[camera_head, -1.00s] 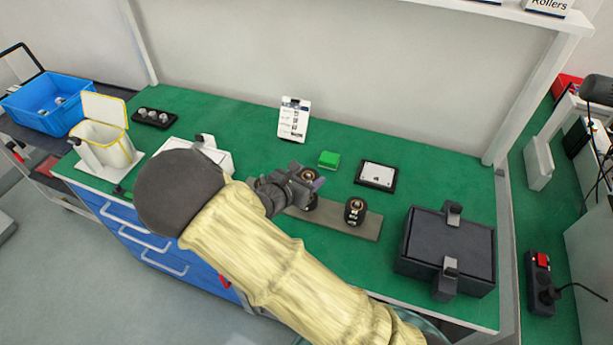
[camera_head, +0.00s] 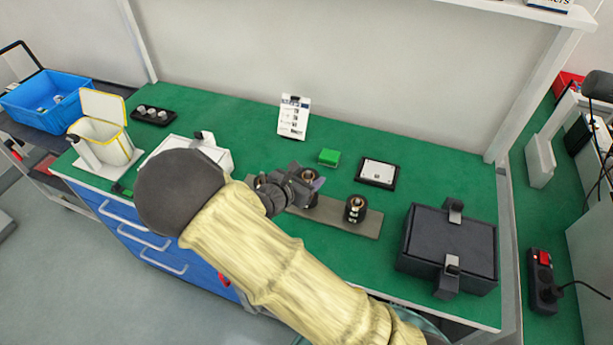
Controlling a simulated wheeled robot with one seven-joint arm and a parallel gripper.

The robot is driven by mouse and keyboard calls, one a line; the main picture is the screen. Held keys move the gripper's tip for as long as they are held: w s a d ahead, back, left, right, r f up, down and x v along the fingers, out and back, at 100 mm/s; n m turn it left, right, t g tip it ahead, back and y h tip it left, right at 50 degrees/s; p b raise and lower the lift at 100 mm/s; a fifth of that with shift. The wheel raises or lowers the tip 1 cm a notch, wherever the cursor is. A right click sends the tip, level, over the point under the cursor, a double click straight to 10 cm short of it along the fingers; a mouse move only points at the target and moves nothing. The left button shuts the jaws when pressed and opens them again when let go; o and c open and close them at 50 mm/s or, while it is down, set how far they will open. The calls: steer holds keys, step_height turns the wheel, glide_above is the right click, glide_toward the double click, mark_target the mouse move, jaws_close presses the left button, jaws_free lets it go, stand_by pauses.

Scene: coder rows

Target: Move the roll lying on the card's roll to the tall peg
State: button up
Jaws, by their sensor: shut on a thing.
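My gripper (camera_head: 312,182) is over the middle of the grey-brown board (camera_head: 352,221) on the green bench. Its jaws are shut on a small roll (camera_head: 306,174), of which only a part shows between the fingers. A dark roll (camera_head: 312,199) shows just below the gripper on the board, partly hidden. Another dark roll with a copper-coloured top and white marks (camera_head: 355,209) stands at the board's right part. The left part of the board is hidden by my arm, and the pegs are hard to make out. The white card (camera_head: 293,117) leans upright at the back; its print is too small to read.
A green block (camera_head: 329,157) and a black-framed white plate (camera_head: 377,173) lie behind the board. A large dark case (camera_head: 449,248) stands at the right. At the left are a black tray with small rolls (camera_head: 153,116), a white bin (camera_head: 104,140) and a white box (camera_head: 188,151).

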steer(key=shift+f+b, duration=2.15)
steer(key=shift+f, duration=0.5)
stand_by(1.7)
steer(key=o, duration=1.1)
steer(key=v, duration=1.7)
steer(key=shift+s+a, duration=0.15)
